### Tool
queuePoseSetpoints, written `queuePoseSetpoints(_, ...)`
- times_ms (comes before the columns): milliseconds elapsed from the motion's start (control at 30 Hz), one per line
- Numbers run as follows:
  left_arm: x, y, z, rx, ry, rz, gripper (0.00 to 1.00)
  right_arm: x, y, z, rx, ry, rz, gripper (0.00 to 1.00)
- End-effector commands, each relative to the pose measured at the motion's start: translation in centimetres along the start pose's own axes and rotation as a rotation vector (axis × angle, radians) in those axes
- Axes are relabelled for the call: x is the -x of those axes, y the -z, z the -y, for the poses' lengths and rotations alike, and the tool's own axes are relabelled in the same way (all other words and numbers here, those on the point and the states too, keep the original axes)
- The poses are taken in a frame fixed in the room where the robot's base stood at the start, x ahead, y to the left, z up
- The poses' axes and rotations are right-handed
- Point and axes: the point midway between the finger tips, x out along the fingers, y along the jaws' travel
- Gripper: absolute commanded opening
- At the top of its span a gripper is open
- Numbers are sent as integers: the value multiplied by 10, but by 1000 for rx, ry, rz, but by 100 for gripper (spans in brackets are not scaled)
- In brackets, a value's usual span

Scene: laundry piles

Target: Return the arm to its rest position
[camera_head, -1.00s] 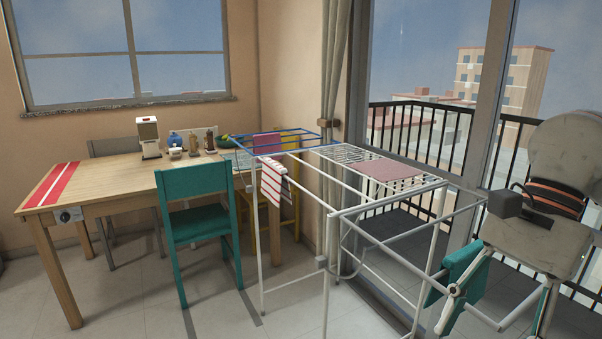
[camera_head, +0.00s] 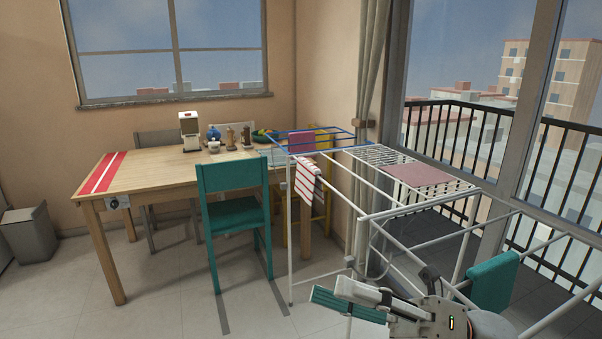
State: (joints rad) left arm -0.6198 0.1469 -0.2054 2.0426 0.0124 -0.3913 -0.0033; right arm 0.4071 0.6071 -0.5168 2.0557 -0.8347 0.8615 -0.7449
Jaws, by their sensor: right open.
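My right gripper (camera_head: 328,292) is low in the picture, right of centre, in front of the drying rack (camera_head: 430,210). Its fingers point left, with a teal strip along the near one. It is open and I see nothing held in it. My right arm runs from it to the bottom right. A teal cloth (camera_head: 493,283) hangs over a bar of the rack to the right of the gripper, apart from it. My left gripper is out of view.
A red cloth (camera_head: 418,175) and a striped towel (camera_head: 308,181) lie on or hang from the rack. A teal chair (camera_head: 233,188) stands at the wooden table (camera_head: 150,172). A grey bin (camera_head: 30,235) is far left. The floor in front is clear.

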Motion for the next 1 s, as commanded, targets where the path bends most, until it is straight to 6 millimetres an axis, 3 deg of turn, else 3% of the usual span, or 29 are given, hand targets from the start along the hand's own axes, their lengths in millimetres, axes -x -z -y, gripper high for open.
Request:
queuePoseSetpoints(200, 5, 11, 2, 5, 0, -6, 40, 44, -27, 60, -419, 49, 463, 49)
queuePoseSetpoints(367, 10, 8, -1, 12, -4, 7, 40, 108, -11, 122, -742, 105, 810, 49)
queuePoseSetpoints(467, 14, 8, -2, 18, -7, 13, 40, 155, 20, 160, -946, 144, 1030, 49)
queuePoseSetpoints(567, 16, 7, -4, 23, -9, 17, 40, 200, 63, 191, -1127, 184, 1232, 49)
queuePoseSetpoints(700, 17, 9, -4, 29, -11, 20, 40, 254, 138, 219, -1349, 238, 1489, 49)
queuePoseSetpoints(900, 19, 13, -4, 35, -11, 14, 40, 304, 233, 230, -1563, 299, 1760, 49)
queuePoseSetpoints(1000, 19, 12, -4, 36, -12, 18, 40, 315, 260, 230, -1618, 316, 1834, 49)
